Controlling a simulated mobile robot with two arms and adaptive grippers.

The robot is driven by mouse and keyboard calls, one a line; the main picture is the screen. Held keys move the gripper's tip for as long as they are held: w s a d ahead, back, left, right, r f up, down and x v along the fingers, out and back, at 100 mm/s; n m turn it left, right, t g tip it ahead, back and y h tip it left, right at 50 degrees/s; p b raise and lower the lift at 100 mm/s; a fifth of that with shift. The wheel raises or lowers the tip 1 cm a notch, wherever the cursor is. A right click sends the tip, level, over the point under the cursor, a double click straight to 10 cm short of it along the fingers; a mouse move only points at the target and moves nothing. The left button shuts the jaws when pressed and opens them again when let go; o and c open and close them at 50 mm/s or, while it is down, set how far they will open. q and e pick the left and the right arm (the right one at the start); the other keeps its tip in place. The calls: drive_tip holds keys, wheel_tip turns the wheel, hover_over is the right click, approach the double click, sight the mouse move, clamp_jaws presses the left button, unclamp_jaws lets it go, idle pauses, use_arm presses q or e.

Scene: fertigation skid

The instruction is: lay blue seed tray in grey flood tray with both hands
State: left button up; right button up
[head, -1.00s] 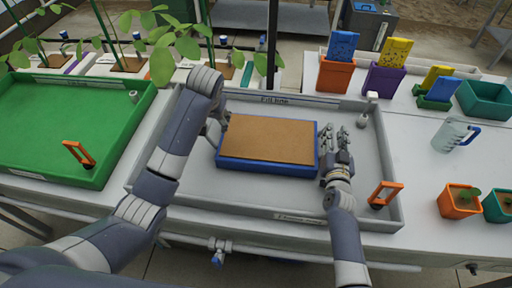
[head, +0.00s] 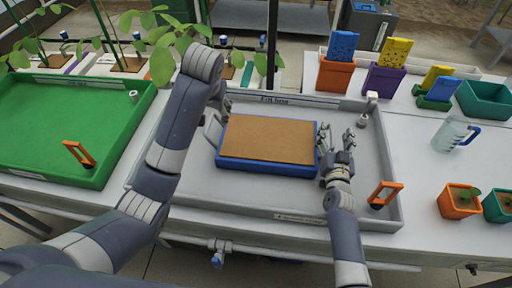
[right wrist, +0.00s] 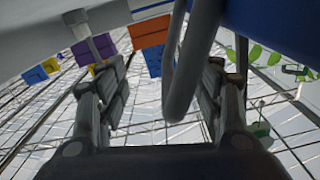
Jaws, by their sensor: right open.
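The blue seed tray (head: 268,168) with its flat brown fill lies level inside the grey flood tray (head: 240,200), and appears to rest on its floor. A grey loop handle (head: 210,132) shows at its left end. My right gripper (head: 337,138) is open at the tray's right end. In the right wrist view, a grey loop handle (right wrist: 180,95) passes between the spread fingers, with the blue tray side (right wrist: 280,22) above. My left gripper (head: 217,102) is just above the left handle, mostly hidden behind my left forearm; its fingers cannot be made out.
A green tray (head: 60,120) stands to the left. An orange handle (head: 384,193) rises at the grey tray's front right corner. Pots with seed packets, a clear jug (head: 452,134) and orange pot (head: 459,201) stand right. Leafy plants (head: 160,55) overhang the back left.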

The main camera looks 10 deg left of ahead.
drive_tip(key=shift+s+a, duration=0.15)
drive_tip(key=shift+s, duration=3.6)
drive_tip(key=shift+r, duration=0.15)
wheel_tip(320, 180, up, 9)
drive_tip(key=p, duration=0.9)
drive_tip(key=shift+r, duration=0.1)
wheel_tip(320, 180, up, 7)
drive_tip(key=p, duration=0.7)
